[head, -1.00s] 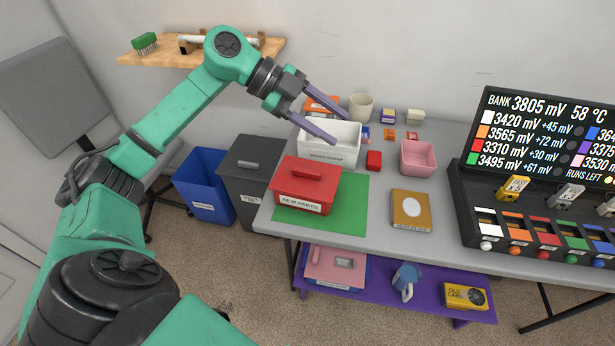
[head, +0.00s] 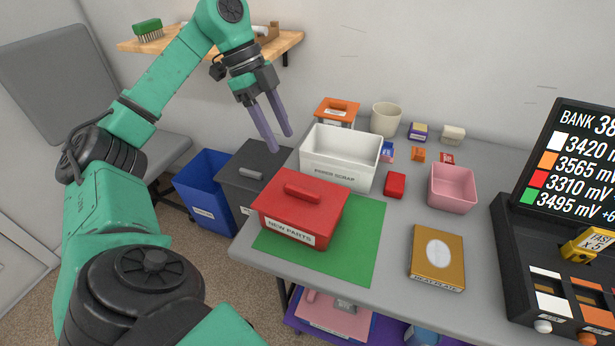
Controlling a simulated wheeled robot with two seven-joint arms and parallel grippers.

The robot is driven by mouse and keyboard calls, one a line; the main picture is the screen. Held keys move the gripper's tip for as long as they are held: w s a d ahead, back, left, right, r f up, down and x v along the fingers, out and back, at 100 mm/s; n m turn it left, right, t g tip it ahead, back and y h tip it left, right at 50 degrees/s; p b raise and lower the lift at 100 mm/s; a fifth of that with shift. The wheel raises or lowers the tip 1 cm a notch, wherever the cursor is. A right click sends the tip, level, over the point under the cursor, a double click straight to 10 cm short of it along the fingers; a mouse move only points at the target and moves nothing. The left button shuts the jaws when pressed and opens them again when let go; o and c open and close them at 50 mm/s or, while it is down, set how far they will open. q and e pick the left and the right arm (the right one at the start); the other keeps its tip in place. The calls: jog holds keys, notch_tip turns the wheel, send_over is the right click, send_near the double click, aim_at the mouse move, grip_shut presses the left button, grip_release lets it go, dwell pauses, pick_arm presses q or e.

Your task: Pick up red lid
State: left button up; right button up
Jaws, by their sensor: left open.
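The red lid (head: 302,194) with its raised bar handle sits on the red box labelled NEW PARTS (head: 288,232). The box stands on the green mat (head: 358,245) at the left of the grey table. My left gripper (head: 281,143) is open and empty, its two purple fingers pointing down. It is above and behind the lid, apart from it, near the left side of the white bin. My right gripper is not in view.
The white scrap bin (head: 340,160) stands just behind the red box. A dark grey lidded bin (head: 250,180) and a blue bin (head: 205,190) stand left of the table.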

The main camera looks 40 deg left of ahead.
aim_at(302, 189)
pick_arm(q)
jog(key=b+x, duration=0.1)
jog(key=x, duration=0.2)
jog(key=b+x, duration=0.2)
jog(key=x, duration=0.2)
jog(key=s+b+x, duration=0.1)
jog(key=b+x, duration=0.1)
jog(key=x, duration=0.2)
jog(key=shift+f, duration=0.15)
jog(key=shift+d+f+b, duration=0.4)
jog(key=shift+w+d+f, duration=0.15)
jog(key=shift+f, duration=0.15)
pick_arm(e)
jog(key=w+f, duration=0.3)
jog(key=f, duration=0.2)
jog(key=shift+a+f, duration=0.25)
pick_arm(q)
grip_shut()
